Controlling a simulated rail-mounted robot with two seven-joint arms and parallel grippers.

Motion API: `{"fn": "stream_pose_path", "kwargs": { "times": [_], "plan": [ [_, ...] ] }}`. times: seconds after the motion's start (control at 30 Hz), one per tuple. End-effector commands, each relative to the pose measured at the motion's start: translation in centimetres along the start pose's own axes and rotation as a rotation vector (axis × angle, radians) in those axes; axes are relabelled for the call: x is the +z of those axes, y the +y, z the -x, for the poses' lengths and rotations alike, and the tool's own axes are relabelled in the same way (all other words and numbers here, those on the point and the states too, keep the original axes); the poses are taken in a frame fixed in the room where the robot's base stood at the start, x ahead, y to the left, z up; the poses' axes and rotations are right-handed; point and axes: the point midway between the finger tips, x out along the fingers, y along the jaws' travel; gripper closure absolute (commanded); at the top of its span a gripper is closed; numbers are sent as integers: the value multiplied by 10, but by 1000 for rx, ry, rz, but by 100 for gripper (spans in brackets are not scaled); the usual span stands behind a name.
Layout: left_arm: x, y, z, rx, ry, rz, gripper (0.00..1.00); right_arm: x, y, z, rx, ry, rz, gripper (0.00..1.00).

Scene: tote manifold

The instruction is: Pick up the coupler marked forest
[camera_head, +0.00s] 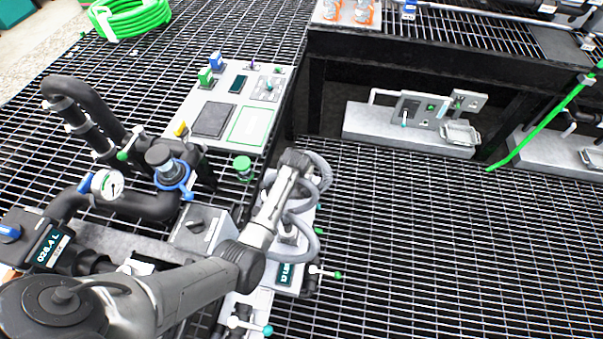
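No readable "forest" label shows, so I cannot tell which part is the coupler marked forest. A round green-capped fitting (244,166) stands at the front edge of the pale panel (255,80). A small block with a green face (205,77) and a blue one (216,61) stand at that panel's left edge. My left arm comes in from the lower left, and its far end, the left gripper (297,160), is right of the green-capped fitting, apart from it in the picture. Its fingers cannot be made out. My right gripper is not in view.
Grey corrugated hoses (321,172) loop close beside the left gripper. Black pipes with a gauge (107,184) and a blue-collared valve (172,168) stand at left. A green hose coil (130,16) lies at the back left. The grating (430,240) at right is clear.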

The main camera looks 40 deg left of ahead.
Motion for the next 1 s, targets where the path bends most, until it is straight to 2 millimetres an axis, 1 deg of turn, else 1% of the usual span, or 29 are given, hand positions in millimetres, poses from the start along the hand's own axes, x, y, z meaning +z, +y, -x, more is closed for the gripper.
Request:
{"fn": "stream_pose_path", "kwargs": {
  "times": [0.03,0.07,0.5,0.53,0.83,1.0],
  "plan": [
    [0,0,0,0,0,0,53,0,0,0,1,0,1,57],
    [0,0,0,0,0,0,56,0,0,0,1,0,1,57],
    [0,0,0,0,-1,0,98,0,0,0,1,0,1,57],
    [0,0,0,0,-1,0,100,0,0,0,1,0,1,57],
    [-2,0,2,1,2,0,100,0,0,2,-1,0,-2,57],
    [-9,0,12,1,3,0,100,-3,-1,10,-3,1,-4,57]
  ]
}}
